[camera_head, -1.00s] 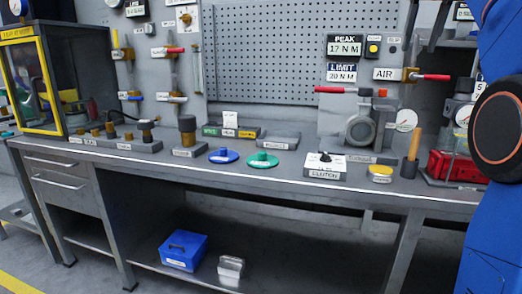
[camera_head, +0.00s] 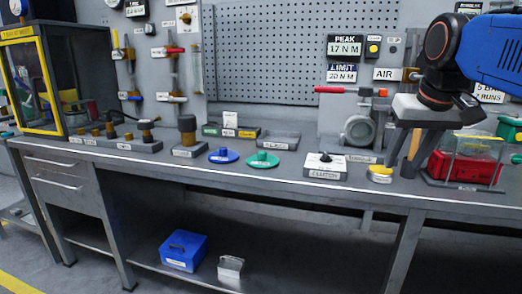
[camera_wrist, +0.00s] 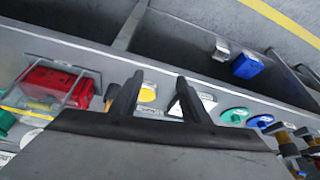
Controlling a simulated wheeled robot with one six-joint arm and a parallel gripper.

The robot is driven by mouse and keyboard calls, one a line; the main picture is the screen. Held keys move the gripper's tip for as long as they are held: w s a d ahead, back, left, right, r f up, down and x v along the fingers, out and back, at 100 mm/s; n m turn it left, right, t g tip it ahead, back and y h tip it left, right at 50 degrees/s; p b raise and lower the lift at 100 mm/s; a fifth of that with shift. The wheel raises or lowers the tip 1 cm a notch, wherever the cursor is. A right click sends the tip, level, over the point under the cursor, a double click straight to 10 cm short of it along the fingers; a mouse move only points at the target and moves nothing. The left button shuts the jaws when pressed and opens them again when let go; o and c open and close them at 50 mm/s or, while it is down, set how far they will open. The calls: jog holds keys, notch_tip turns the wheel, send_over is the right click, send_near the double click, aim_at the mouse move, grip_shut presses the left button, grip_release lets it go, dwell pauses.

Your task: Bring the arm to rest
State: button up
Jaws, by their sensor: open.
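My blue arm (camera_head: 492,50) reaches in from the right in the head view. My gripper (camera_head: 402,168) points down over the right end of the workbench. Its two dark fingers stand apart with nothing between them. In the wrist view the open gripper (camera_wrist: 160,80) shows both fingers spread, with the bench beyond them. A yellow round piece (camera_head: 380,174) sits on the bench just left of the fingers. It also shows between the fingertips in the wrist view (camera_wrist: 147,93). The tan handle behind the fingers is partly hidden.
A red box (camera_head: 462,168) under a clear cover stands close to the right of my gripper. A labelled switch box (camera_head: 325,166), a green disc (camera_head: 262,160) and a blue disc (camera_head: 223,156) lie leftward. A blue box (camera_head: 184,251) is on the lower shelf.

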jog(key=s+a+f, duration=0.1)
jog(key=s+f, duration=0.4)
jog(key=f, duration=0.4)
jog(key=s+a+f, duration=0.1)
jog(key=s+f, duration=0.4)
jog(key=f, duration=0.3)
jog(key=s+a+f+n, duration=0.1)
jog(key=s+f, duration=0.4)
jog(key=f, duration=0.4)
jog(key=shift+s+f, duration=0.25)
jog(key=shift+f, duration=0.1)
